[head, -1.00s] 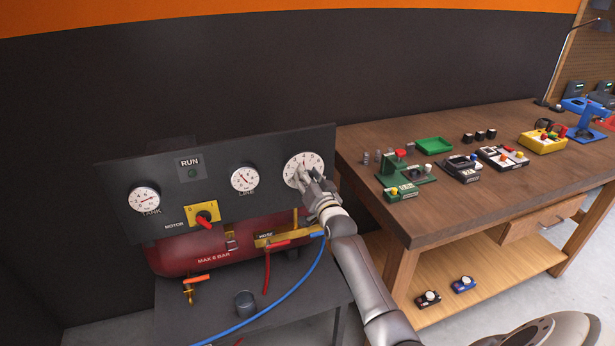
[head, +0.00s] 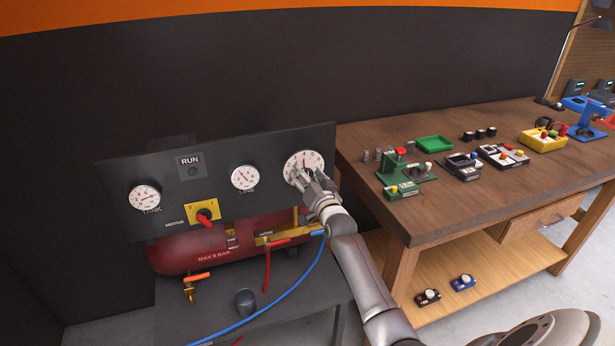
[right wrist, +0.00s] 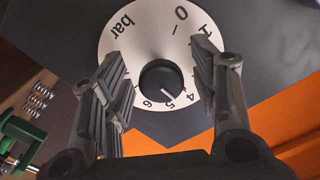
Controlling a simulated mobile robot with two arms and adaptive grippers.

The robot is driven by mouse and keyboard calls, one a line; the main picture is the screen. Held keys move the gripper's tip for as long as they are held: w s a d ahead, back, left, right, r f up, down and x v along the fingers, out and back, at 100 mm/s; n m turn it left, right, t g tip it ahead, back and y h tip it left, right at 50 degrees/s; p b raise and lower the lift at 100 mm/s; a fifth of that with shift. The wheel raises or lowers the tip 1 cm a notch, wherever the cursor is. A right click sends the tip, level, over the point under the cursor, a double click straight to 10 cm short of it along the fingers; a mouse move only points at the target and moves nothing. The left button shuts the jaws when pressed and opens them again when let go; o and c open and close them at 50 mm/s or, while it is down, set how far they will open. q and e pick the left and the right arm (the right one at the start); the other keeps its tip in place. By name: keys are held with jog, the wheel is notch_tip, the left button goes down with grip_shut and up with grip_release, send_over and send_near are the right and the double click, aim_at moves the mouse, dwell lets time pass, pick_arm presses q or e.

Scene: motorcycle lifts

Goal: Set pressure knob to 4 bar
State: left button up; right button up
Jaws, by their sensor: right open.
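The white pressure dial (head: 316,158) is at the right end of the dark panel in the head view. In the right wrist view the same dial (right wrist: 140,40) fills the upper middle, marked "bar" and numbered to 6. Its dark round knob (right wrist: 158,78) sits at the centre. The knob's light pointer line aims at the lower right, near the 4 and 5; the exact value is hard to tell. My right gripper (head: 309,178) is open in front of the dial. Its fingers stand on either side of the knob, with visible gaps. My left gripper is not in view.
The panel (head: 110,175) also carries a TANK gauge (head: 145,198), a LINE gauge (head: 244,178) and a red motor switch (head: 204,217). A red tank (head: 190,252) and blue hose (head: 290,290) lie below. A wooden workbench (head: 440,215) with several devices stands right.

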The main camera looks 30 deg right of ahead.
jog(key=shift+s, duration=0.1)
jog(key=v, duration=1.1)
jog(key=shift+s, duration=0.4)
jog(key=shift+w+d+f+n+p, duration=0.15)
jog(key=shift+w+d+n, duration=0.3)
jog(key=shift+w+n, duration=1)
jog(key=shift+w+d+r+n+p, duration=0.15)
jog(key=shift+w+d+n, duration=0.3)
jog(key=shift+w, duration=1.95)
jog(key=shift+w+d+f+n+p, duration=0.1)
jog(key=shift+w+d+n+p, duration=0.25)
jog(key=shift+w+n, duration=1.1)
jog(key=shift+w+d+m, duration=0.1)
jog(key=shift+w+m, duration=0.4)
jog(key=shift+m, duration=0.05)
